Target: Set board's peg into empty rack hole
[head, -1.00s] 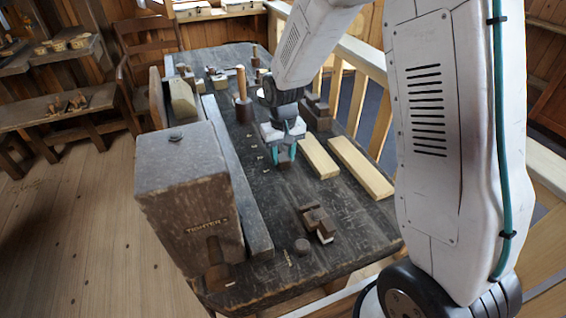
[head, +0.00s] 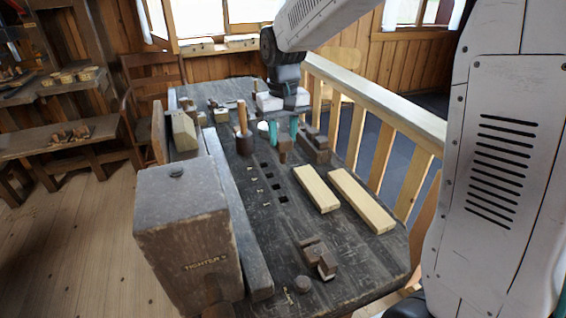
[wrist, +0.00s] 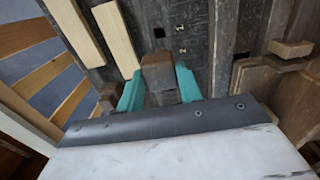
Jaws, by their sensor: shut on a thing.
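My gripper (head: 284,132) is shut on a dark brown, square-sided wooden peg (head: 284,150) above the dark bench top (head: 325,222). In the wrist view the peg (wrist: 158,72) sits between the two teal fingers. The peg looks upright and its lower end appears clear of the bench. A row of dark square holes (head: 276,187) with pale marks beside them runs along the bench, nearer the camera than my gripper. One dark hole (wrist: 159,43) shows just beyond the peg in the wrist view. Whether another hole lies under the peg is hidden.
Two pale boards (head: 318,189) lie right of the holes. A brown block (head: 314,148) stands right of my gripper, and a wooden-handled mallet (head: 244,142) stands left. A large vise block (head: 185,235) and a small clamp-like piece (head: 318,257) are nearer. A railing (head: 385,110) borders the right.

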